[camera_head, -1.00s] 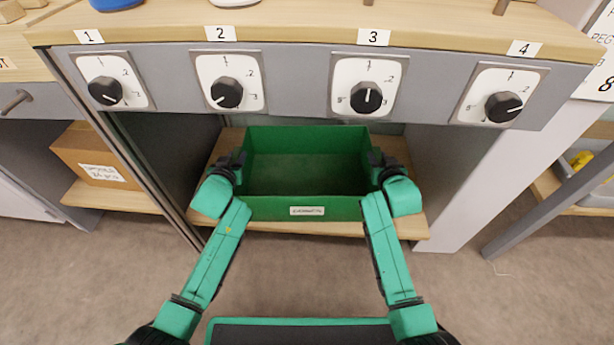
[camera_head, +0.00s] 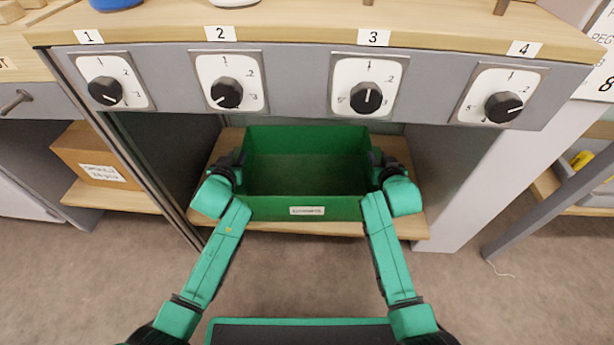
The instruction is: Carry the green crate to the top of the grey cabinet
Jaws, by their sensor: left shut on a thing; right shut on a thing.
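The green crate (camera_head: 270,207) is an open box with a white label on its front wall. It sits on a wooden shelf under the counter and looks empty. My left gripper (camera_head: 236,160) is at the crate's left side wall and shut on it. My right gripper (camera_head: 376,160) is at the right side wall and shut on it. The fingertips are partly hidden by the wrists and the crate's sides. I cannot make out a grey cabinet top for certain in this view.
The counter's grey panel with numbered dials (camera_head: 367,98) overhangs the back of the shelf (camera_head: 410,222). Grey uprights stand on both sides. A cardboard box (camera_head: 95,160) sits on a lower shelf at left. The floor (camera_head: 300,270) in front is clear.

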